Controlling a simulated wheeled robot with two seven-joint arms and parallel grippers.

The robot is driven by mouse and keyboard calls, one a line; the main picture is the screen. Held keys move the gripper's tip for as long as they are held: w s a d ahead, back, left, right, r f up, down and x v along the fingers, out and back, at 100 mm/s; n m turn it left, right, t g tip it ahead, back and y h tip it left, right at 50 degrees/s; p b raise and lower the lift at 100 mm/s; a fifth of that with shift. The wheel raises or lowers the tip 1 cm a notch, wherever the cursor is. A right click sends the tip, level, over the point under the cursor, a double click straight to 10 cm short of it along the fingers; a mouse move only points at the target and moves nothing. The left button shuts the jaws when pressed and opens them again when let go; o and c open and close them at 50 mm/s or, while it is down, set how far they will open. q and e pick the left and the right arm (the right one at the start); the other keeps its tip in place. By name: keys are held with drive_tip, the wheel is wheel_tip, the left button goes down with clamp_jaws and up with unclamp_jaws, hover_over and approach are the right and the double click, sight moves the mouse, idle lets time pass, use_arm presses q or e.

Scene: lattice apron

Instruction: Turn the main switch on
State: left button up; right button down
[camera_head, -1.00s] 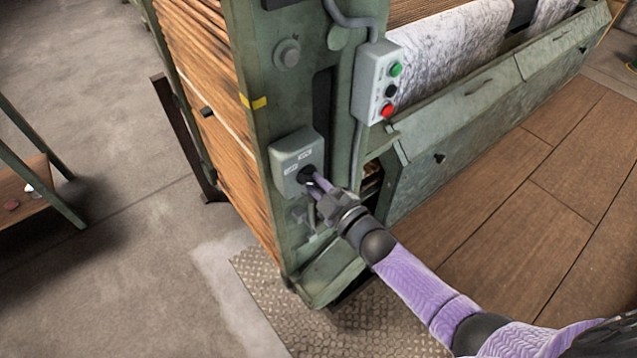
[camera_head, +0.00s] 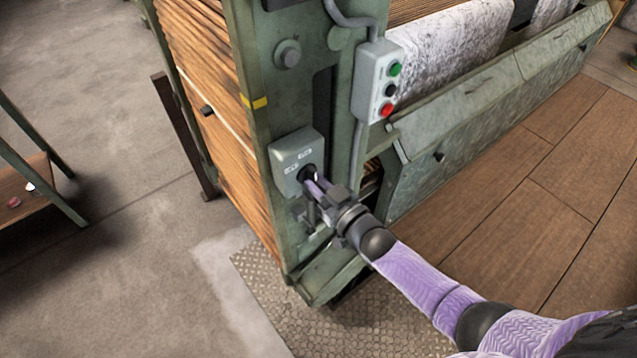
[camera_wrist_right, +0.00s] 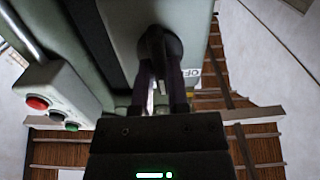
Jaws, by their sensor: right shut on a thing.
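The main switch is a dark rotary knob (camera_head: 308,174) on a grey box (camera_head: 288,152) with small white labels, fixed to the green machine post. In the right wrist view the black knob (camera_wrist_right: 158,45) sits between the fingers, and a label reading "OF..." shows beside it, partly hidden. My right gripper (camera_head: 314,184) is at the box front, its fingers shut on the knob; the fingers also show in the right wrist view (camera_wrist_right: 160,82). The fingers hide part of the knob. My left gripper is not in view.
A push-button box (camera_head: 376,82) with green, black and red buttons is mounted above and right of the switch. A green frame post (camera_head: 262,80) stands behind it. A checkered metal plate (camera_head: 350,325) lies on the floor below. A low table (camera_head: 30,185) stands at left.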

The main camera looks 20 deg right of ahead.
drive_tip(key=shift+f+m, duration=0.1)
drive_tip(key=shift+m, duration=0.2)
idle(0.4)
drive_tip(key=c, duration=0.6)
unclamp_jaws()
drive_tip(key=shift+s, duration=0.1)
drive_tip(key=p+v, duration=0.2)
drive_tip(key=v, duration=0.7)
drive_tip(key=shift+s+d+p, duration=0.15)
drive_tip(key=shift+s+p, duration=0.2)
drive_tip(key=shift+p, duration=0.05)
